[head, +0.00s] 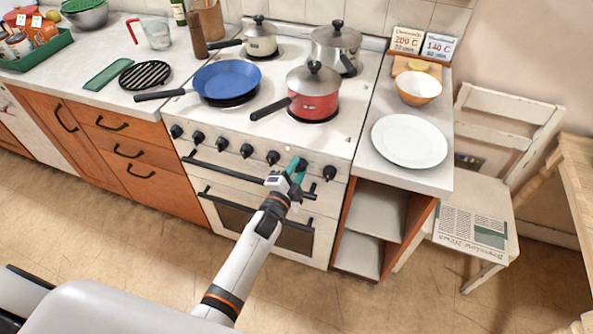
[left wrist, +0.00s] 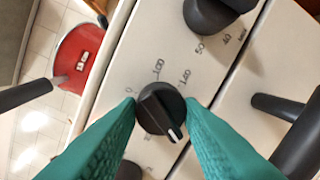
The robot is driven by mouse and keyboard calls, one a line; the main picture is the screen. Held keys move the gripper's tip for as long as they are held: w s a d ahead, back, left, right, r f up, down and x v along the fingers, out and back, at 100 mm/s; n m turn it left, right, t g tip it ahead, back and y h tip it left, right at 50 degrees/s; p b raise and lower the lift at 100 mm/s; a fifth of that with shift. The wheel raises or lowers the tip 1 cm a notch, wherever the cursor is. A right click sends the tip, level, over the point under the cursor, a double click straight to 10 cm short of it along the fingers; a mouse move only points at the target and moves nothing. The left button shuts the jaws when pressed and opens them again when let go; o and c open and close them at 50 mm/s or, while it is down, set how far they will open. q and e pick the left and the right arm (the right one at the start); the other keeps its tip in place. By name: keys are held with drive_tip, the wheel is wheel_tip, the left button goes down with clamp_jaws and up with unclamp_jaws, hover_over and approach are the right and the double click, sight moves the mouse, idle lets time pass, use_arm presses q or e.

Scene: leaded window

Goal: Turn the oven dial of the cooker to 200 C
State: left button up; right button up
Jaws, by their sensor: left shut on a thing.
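The cooker (head: 262,130) has a row of black dials along its front panel. My left gripper (head: 298,170) reaches the panel near its right end. In the left wrist view its teal fingers (left wrist: 163,112) are shut on the sides of a black oven dial (left wrist: 155,105). The dial's white pointer mark (left wrist: 173,135) faces the lower right of that view. The printed 0, 100 and 140 show around the dial; the number at the pointer cannot be read. My right gripper is not in view.
Another dial (left wrist: 215,12) with 50, 40 and MAX marks sits close by. A red pot (head: 313,98) and blue pan (head: 226,80) stand on the hob with handles toward the front left. Cards reading 200 C (head: 408,41) and 140 C (head: 439,45) stand at the back right.

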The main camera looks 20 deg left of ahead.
use_arm(q)
drive_tip(key=shift+f, duration=0.1)
drive_tip(key=o, duration=1)
drive_tip(key=s, duration=0.8)
drive_tip(key=s+a+b, duration=0.1)
drive_tip(key=s, duration=0.3)
drive_tip(key=shift+a+r, duration=0.1)
drive_tip(key=shift+r, duration=0.2)
